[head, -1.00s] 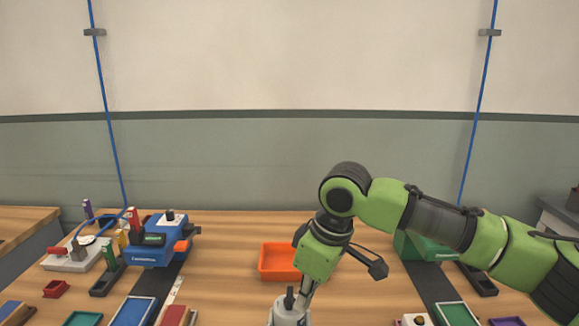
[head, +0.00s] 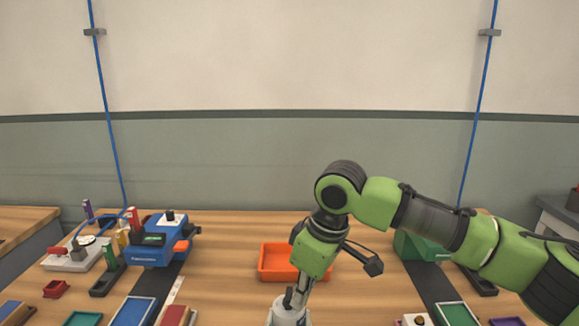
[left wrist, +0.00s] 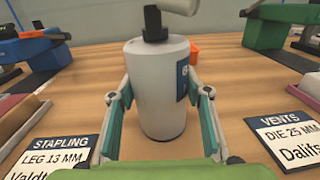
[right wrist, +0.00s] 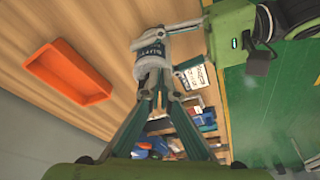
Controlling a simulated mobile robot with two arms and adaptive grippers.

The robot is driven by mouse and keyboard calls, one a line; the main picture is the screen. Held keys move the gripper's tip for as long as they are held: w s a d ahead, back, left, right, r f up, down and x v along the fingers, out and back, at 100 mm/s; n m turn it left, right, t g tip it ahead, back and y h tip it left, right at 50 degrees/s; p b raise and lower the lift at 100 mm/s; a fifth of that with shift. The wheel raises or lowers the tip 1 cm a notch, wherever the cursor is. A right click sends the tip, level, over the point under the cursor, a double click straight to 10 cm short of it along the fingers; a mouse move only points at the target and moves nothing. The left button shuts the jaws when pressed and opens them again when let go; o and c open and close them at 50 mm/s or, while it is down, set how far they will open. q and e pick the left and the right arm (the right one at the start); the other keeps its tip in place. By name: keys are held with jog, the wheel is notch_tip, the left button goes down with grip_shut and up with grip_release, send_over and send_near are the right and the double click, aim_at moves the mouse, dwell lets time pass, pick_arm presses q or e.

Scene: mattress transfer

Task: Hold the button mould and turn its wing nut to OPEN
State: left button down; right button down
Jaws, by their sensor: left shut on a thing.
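The button mould is a white cylinder with a dark label and a dark top piece, standing upright in the left wrist view (left wrist: 162,90). My left gripper (left wrist: 160,108) has a finger on each side of its body and is shut on it. The mould also shows at the bottom edge of the head view (head: 287,317). The dark wing nut (head: 289,298) rises from its top. My right gripper (head: 302,297) reaches down beside the nut. In the right wrist view its fingers (right wrist: 162,98) converge at the mould's top; whether they grip the nut is unclear.
An orange tray (head: 279,263) lies behind the mould. A blue machine (head: 150,252) stands at left, a green machine (head: 421,245) at right behind my right arm. Label cards for STAPLING (left wrist: 55,155) and VENTS (left wrist: 288,138) lie on either side in front.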

jog(key=shift+w+d, duration=0.1)
jog(key=shift+w, duration=0.05)
jog(key=shift+w+d, duration=0.4)
jog(key=shift+w, duration=0.2)
jog(key=shift+w, duration=0.25)
jog(key=shift+d, duration=0.15)
dwell(0.4)
jog(key=a+v, duration=0.1)
jog(key=v, duration=0.5)
jog(key=shift+w+d, duration=0.2)
jog(key=shift+w, duration=0.1)
jog(key=shift+r, duration=0.15)
